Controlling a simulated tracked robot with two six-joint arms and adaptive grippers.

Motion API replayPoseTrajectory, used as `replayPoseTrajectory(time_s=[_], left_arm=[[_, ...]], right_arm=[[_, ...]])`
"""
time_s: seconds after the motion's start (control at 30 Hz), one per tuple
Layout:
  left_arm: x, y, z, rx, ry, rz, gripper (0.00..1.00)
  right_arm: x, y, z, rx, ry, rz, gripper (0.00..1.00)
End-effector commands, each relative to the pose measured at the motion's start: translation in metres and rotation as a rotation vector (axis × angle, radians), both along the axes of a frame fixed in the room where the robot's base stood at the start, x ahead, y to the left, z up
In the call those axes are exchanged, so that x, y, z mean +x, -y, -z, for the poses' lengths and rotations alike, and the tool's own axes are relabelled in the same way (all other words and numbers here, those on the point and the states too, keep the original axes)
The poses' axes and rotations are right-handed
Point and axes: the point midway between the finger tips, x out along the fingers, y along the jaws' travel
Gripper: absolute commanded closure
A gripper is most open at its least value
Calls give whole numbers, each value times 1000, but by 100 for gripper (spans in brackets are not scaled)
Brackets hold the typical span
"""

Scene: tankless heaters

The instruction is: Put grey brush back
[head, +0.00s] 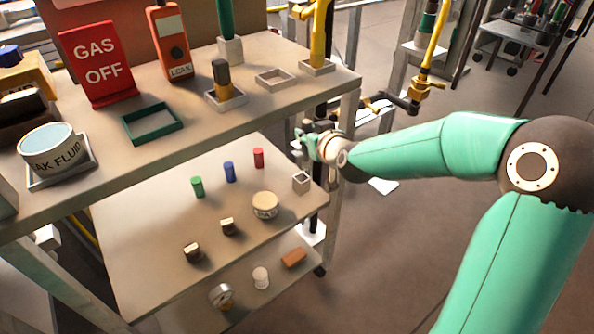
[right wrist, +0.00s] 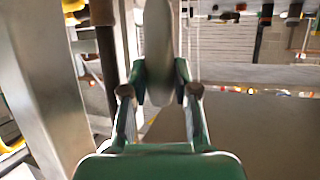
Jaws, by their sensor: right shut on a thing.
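My right gripper (head: 306,146) is beside the right end of the shelf unit, below the level of the top shelf (head: 325,92). In the right wrist view its green fingers (right wrist: 160,88) are shut on a long, smooth grey thing (right wrist: 158,40), which looks like the grey brush. It stands upright in that picture, and its far end runs out at the top edge. The held thing is too small to make out in the head view. An empty pale square holder (head: 259,80) is on the top shelf. A small pale holder (head: 301,186) is on the middle shelf. My left gripper is not in view.
The top shelf also carries a red GAS OFF sign (head: 97,62), an orange leak detector (head: 170,45), an empty green frame (head: 127,124) and a leak fluid tub (head: 48,150). A dark-topped tan item (head: 221,72) stands in a holder. Small parts lie on the lower shelves.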

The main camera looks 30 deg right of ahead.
Motion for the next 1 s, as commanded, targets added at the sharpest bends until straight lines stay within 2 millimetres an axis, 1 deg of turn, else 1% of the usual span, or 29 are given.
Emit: replayPoseTrajectory(time_s=[0.03,0.1,0.33,0.5,0.6,0.83,0.87,1.0], left_arm=[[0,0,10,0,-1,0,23],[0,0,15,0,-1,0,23],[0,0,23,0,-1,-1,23],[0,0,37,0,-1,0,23],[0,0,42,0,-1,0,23],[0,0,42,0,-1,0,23],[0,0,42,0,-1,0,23],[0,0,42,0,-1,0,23]], right_arm=[[3,-4,15,1,-4,-9,100],[6,-9,27,2,-3,-17,100],[11,-17,46,3,-4,-32,100],[10,-19,79,9,-17,-36,100],[10,-18,92,11,-17,-33,100],[9,-17,94,12,-18,-29,100],[9,-17,94,12,-19,-29,70],[10,-18,92,9,-13,-31,46]])
